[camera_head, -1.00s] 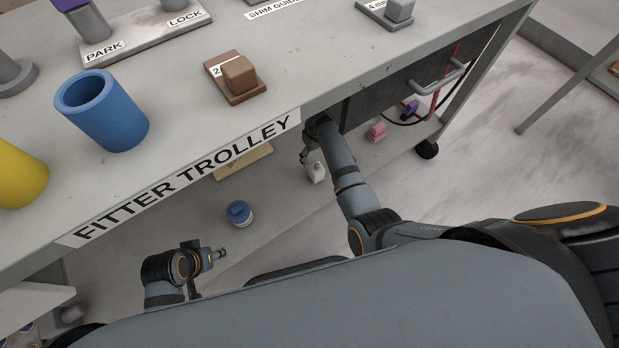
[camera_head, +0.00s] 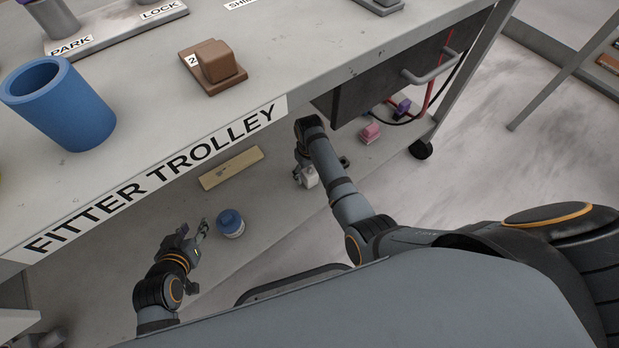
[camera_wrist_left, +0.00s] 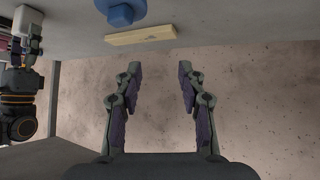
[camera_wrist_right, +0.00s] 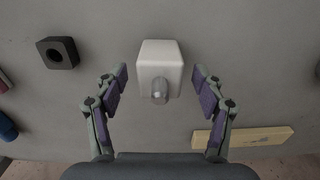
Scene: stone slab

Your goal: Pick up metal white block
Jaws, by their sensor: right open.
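The white block (camera_wrist_right: 160,60), with a small grey metal knob (camera_wrist_right: 159,91) on its near side, is on the trolley's lower shelf. In the head view the block (camera_head: 308,177) is partly covered by my right gripper (camera_head: 322,166). In the right wrist view my right gripper (camera_wrist_right: 158,75) is open, with one finger on each side of the block and gaps between. The block (camera_wrist_left: 27,20) also shows at the top left of the left wrist view, beside the right gripper. My left gripper (camera_wrist_left: 160,70) is open and empty, near the shelf's front edge.
A blue-lidded jar (camera_head: 230,223) and a pale wooden strip (camera_head: 231,167) are on the lower shelf. A dark block with a hole (camera_wrist_right: 58,52) lies left of the white block in the right wrist view. The trolley top (camera_head: 150,130) overhangs the shelf, with a drawer (camera_head: 385,85) beneath.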

